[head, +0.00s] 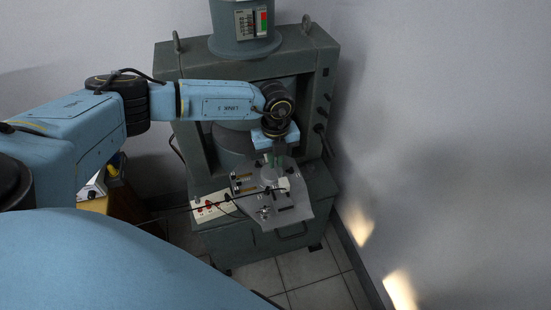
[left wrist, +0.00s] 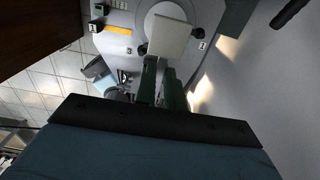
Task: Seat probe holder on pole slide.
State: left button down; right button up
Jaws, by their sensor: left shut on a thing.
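My left gripper (head: 280,158) reaches down over the grey plate (head: 297,214) at the front of the magnet. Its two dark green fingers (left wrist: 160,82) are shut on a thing. A pale, flat, squarish piece (left wrist: 168,38) shows just beyond the fingertips in the left wrist view, and I take it for the probe holder. It lies over a round grey disc (left wrist: 148,8), and I cannot tell whether they touch. I cannot pick out the pole slide with certainty; the arm and gripper cover part of the gap. My right gripper is not in view.
The grey magnet frame (head: 327,95) stands behind and around the work area. A white strip with red parts (head: 208,208) and a thin dark rod or cable lie at the plate's left. A bare wall (head: 440,150) is close on the right.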

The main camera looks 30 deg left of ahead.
aim_at(276, 165)
pick_arm(q)
jog(key=shift+r, duration=0.1)
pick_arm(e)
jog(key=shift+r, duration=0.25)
